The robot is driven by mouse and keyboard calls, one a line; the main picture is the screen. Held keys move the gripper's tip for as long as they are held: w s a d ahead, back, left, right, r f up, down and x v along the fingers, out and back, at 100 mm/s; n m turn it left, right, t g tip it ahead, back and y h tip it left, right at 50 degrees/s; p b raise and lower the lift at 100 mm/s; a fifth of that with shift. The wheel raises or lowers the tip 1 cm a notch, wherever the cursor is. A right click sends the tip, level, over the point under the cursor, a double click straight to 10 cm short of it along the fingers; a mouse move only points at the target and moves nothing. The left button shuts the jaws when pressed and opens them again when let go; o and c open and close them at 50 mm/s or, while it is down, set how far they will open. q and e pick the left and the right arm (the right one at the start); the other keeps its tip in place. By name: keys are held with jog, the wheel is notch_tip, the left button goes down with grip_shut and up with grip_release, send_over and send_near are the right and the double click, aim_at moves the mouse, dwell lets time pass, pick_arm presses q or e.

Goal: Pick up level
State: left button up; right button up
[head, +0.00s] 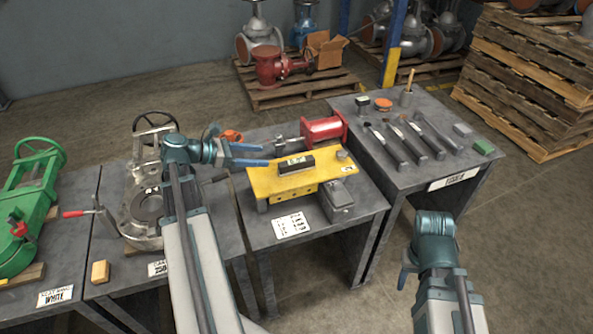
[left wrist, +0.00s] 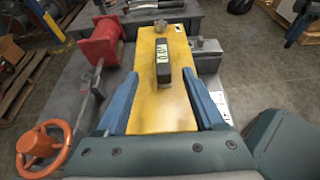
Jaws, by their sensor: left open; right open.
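The level (head: 295,163) is a small black bar with a pale vial window, lying on top of the yellow stand (head: 262,187) on the middle table. It also shows in the left wrist view (left wrist: 163,68), lying lengthwise ahead of the fingers. My left gripper (head: 268,155) is open and empty, just left of the level. In the left wrist view, its two blue fingers (left wrist: 162,95) stand apart on either side of the yellow top, with the level's near end between their lines. My right gripper (head: 404,273) is open, low at the right, away from the tables.
A red cylinder (head: 324,129) lies behind the yellow stand, and a grey box (head: 336,198) stands at its front right. An orange handwheel (left wrist: 43,143) is beside my left gripper. Several tools lie on the right table (head: 439,170). Valves stand on the left tables.

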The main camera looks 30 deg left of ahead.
pick_arm(q)
jog(key=b, duration=0.3)
send_near(297, 160)
jog(key=x, duration=0.4)
jog(key=shift+w, duration=0.3)
jog(key=shift+w+d, duration=0.3)
jog(key=shift+f, duration=0.1)
jog(key=b+x, duration=0.2)
jog(key=x, duration=0.3)
jog(key=shift+s+d+f+b, duration=0.15)
jog(key=shift+d+f+b, duration=0.1)
jog(key=shift+b, duration=0.1)
jog(key=shift+a, duration=0.1)
grip_shut()
